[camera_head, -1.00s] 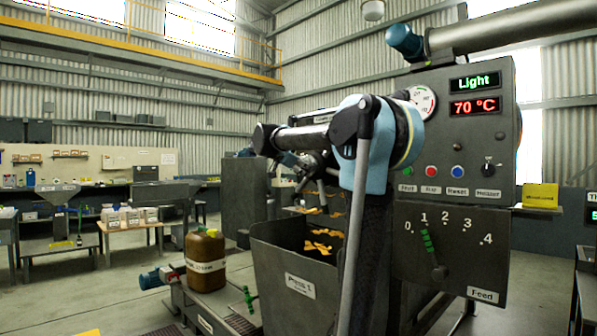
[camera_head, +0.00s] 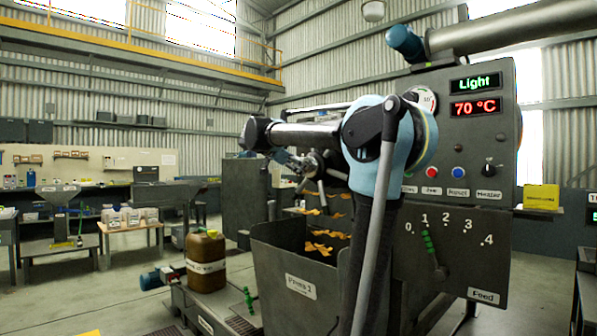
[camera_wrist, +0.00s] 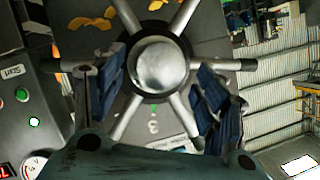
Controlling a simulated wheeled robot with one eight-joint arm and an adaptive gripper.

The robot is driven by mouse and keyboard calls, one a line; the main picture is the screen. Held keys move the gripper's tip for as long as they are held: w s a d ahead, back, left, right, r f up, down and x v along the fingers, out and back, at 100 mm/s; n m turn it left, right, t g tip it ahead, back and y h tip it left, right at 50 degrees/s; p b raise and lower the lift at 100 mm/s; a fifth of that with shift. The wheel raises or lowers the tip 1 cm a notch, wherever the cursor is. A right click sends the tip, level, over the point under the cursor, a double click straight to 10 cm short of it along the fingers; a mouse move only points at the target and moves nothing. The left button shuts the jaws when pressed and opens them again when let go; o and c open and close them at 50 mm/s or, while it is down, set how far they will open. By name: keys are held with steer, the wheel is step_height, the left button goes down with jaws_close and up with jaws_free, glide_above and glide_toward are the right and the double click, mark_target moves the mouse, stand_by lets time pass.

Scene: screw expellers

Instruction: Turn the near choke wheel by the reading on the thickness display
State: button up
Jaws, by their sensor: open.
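The near choke wheel shows large in the wrist view, with a round metal hub (camera_wrist: 160,65) and several spokes with dark grips. In the head view the wheel (camera_head: 318,170) is partly hidden by my arm. My gripper (camera_wrist: 160,78) is open, with blue-padded fingers on either side of the hub, among the spokes; I cannot tell whether they touch them. In the head view my gripper (camera_head: 285,157) is small, just left of the wheel. The thickness display (camera_head: 592,214) is cut off by the right edge; only part of a green figure, seemingly a 5, shows.
The control panel (camera_head: 466,130) shows "Light" and 70 °C above buttons. A feed lever (camera_head: 431,248) sits below on a 0 to 4 scale. The hopper (camera_head: 290,280) holds orange flakes. A brown jug (camera_head: 206,262) stands left. Open floor lies further left.

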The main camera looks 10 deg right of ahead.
steer(key=v, duration=0.7)
steer(key=shift+f, duration=0.1)
steer(key=s+d+f+n+g+y, duration=0.25)
steer(key=s+d+f, duration=0.25)
steer(key=s+f, duration=0.6)
steer(key=s+d+f+n+g+y, duration=0.1)
steer(key=s+d+f+n+g, duration=0.45)
steer(key=f, duration=0.95)
steer(key=s+a+f+n+y, duration=0.3)
steer(key=s+f, duration=0.7)
steer(key=f, duration=0.3)
steer(key=s+a+f+n+y, duration=0.3)
steer(key=s+f, duration=0.6)
steer(key=f, duration=0.4)
steer(key=shift+s+f+n, duration=0.2)
steer(key=shift+s+n, duration=0.2)
steer(key=shift+n, duration=0.1)
steer(key=shift+c, duration=0.6)
